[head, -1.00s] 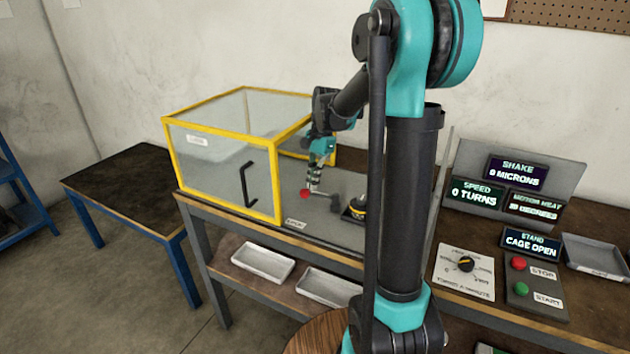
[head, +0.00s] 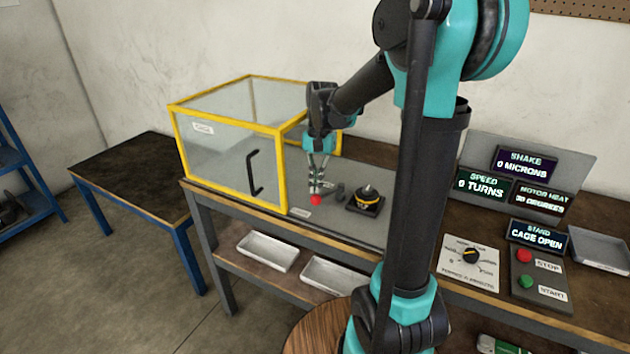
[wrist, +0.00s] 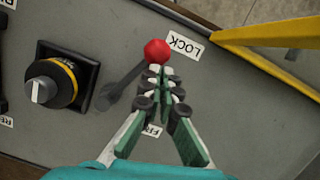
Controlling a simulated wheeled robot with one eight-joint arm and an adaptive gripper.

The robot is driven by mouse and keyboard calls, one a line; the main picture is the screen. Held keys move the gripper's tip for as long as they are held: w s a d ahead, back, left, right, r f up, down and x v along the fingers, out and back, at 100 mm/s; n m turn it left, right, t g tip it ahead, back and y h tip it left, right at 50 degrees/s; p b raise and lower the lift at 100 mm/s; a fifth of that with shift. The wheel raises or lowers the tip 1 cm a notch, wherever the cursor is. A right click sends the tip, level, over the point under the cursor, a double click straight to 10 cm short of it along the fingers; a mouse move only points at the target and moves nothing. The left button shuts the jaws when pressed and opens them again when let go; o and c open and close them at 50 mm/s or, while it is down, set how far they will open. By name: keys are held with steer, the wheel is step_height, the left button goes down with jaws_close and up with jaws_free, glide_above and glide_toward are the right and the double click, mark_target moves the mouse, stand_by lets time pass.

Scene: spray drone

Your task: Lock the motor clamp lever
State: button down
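The motor clamp lever is a grey arm with a red knob (wrist: 158,52); the knob also shows in the head view (head: 316,200). In the wrist view the lever arm runs from its pivot up to the knob, which sits right beside the white LOCK label (wrist: 186,45). My gripper (wrist: 163,74) has its fingertips together, right against or just behind the knob on the side away from the LOCK label; exact contact is unclear. The knob is not between the fingers. The motor (wrist: 52,84), with a yellow ring, stands on its dark square mount beside the pivot.
The yellow-framed clear cage (head: 285,172) stands close left of the lever. Another label (wrist: 153,130) is partly hidden behind my fingers. The stand display (head: 537,236) reads CAGE OPEN. Stop and start buttons and a dial are on the right.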

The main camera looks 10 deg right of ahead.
steer(key=shift+s+d, duration=0.25)
steer(key=shift+s, duration=0.75)
steer(key=shift+d+r, duration=0.1)
steer(key=v, duration=1.1)
steer(key=shift+r, duration=0.4)
